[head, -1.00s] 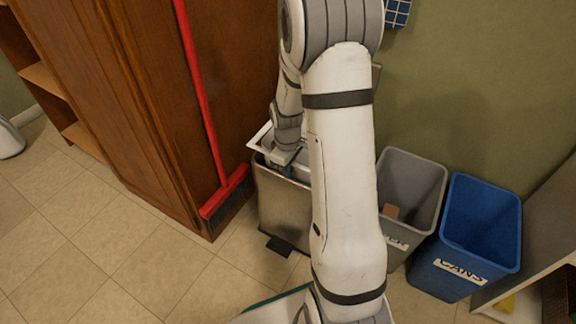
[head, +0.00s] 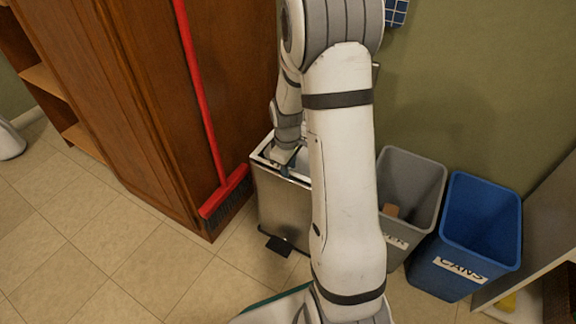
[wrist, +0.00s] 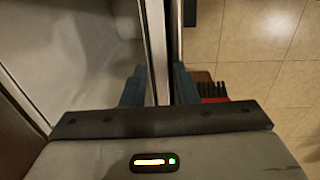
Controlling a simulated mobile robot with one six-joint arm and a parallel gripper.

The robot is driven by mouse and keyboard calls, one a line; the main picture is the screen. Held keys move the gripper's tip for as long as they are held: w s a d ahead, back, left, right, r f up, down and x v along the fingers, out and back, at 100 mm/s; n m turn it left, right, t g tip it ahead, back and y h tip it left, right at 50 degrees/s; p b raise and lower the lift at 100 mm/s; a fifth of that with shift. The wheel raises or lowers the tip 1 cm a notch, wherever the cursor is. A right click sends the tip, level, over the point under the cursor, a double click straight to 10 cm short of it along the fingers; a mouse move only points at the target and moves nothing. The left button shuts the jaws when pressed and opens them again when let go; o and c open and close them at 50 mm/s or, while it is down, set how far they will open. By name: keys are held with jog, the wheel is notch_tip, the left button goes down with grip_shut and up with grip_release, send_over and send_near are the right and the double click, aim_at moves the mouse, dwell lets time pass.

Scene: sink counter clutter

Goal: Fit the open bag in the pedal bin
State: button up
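The steel pedal bin (head: 283,208) stands on the floor beside the wooden cabinet, its top open and its black pedal (head: 275,244) at the front. The pale open bag (wrist: 75,60) lines the inside of the bin in the wrist view; its rim sits along the bin's top edge. My gripper (head: 283,160) is at the bin's front left rim, pointing down. In the wrist view my gripper's blue fingers (wrist: 160,84) are close on either side of the rim strip and appear shut on the bag's edge. My arm hides the bin's right side in the head view.
A red broom (head: 225,192) leans against the wooden cabinet (head: 110,90) just left of the bin. A grey bin (head: 412,180) and a blue bin (head: 482,225) marked CANS stand to the right. The tiled floor (head: 130,255) at the front left is clear.

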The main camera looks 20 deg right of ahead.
jog(key=shift+s+a+f, duration=0.15)
jog(key=shift+s+f, duration=0.05)
jog(key=shift+f, duration=0.25)
jog(key=shift+s+a+f, duration=0.15)
jog(key=shift+s+f, duration=0.05)
jog(key=shift+f, duration=0.2)
notch_tip(320, 180, up, 9)
jog(key=p, duration=0.5)
jog(key=shift+w+r, duration=0.15)
jog(key=shift+r, duration=0.05)
jog(key=shift+d+r, duration=0.1)
jog(key=s+a+r+m+p, duration=0.2)
jog(key=s+r+p, duration=0.4)
jog(key=r+p, duration=0.4)
jog(key=s+a+r+m+t+p, duration=0.1)
jog(key=s+a+r+m+p, duration=0.2)
jog(key=r, duration=1.8)
jog(key=s+a+r+m+t+p, duration=0.1)
jog(key=s+a+r+m+p, duration=0.1)
jog(key=s+r+p, duration=0.8)
notch_tip(320, 180, up, 6)
jog(key=a+p, duration=0.1)
jog(key=p, duration=0.7)
jog(key=shift+m, duration=0.3)
